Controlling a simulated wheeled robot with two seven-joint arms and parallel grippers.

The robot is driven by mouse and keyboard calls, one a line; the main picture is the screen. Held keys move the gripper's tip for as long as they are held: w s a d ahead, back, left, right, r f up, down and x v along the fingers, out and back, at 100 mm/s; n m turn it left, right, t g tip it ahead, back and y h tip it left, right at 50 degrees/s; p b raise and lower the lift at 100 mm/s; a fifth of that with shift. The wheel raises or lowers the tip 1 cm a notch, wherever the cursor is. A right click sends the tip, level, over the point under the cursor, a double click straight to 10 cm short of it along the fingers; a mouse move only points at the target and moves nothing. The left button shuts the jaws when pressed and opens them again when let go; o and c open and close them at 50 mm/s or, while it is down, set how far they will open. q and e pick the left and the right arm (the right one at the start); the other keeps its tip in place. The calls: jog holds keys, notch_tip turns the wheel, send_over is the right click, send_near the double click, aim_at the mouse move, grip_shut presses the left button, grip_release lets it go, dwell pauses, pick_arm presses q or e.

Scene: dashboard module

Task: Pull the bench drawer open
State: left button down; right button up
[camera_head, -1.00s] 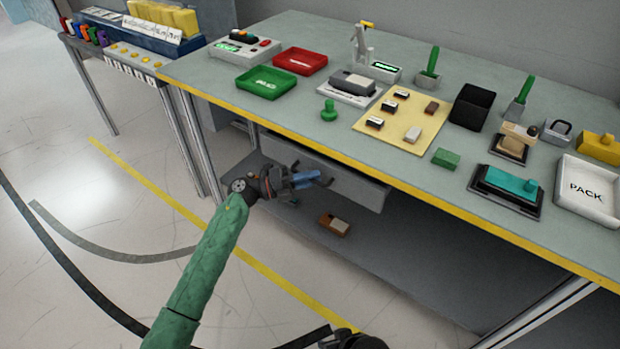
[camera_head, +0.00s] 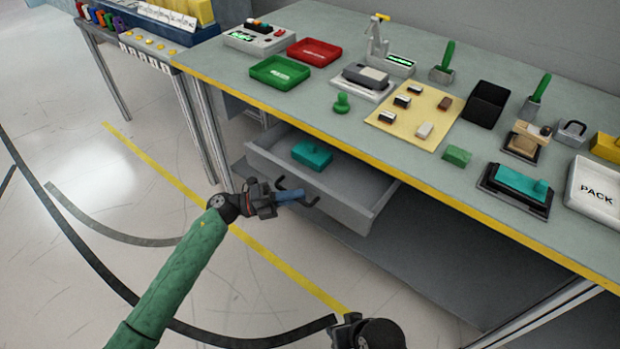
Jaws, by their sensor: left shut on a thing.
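The bench drawer (camera_head: 360,208) is a grey open-topped box, standing out from under the bench top toward me. A teal block (camera_head: 312,154) lies inside it near the back left. The fingertips are small and partly hidden against the bar. A dark part of my right arm's end (camera_head: 352,331) shows at the bottom edge, cut off, and its jaws cannot be made out.
The bench top (camera_head: 330,70) above has a yellow front edge and carries a green tray (camera_head: 280,72), a red tray (camera_head: 313,52) and a white PACK tray (camera_head: 595,190). A metal bench leg (camera_head: 212,135) stands left of the drawer. The floor in front is clear.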

pick_arm(q)
jog(key=s+a, duration=0.7)
jog(key=s, duration=0.3)
jog(key=shift+s+a, duration=0.25)
jog(key=shift+a, duration=0.05)
pick_arm(e)
jog(key=shift+s+f, duration=0.1)
jog(key=shift+f, duration=0.1)
pick_arm(q)
jog(key=c, duration=1.5)
grip_release()
jog(key=shift+a, duration=0.1)
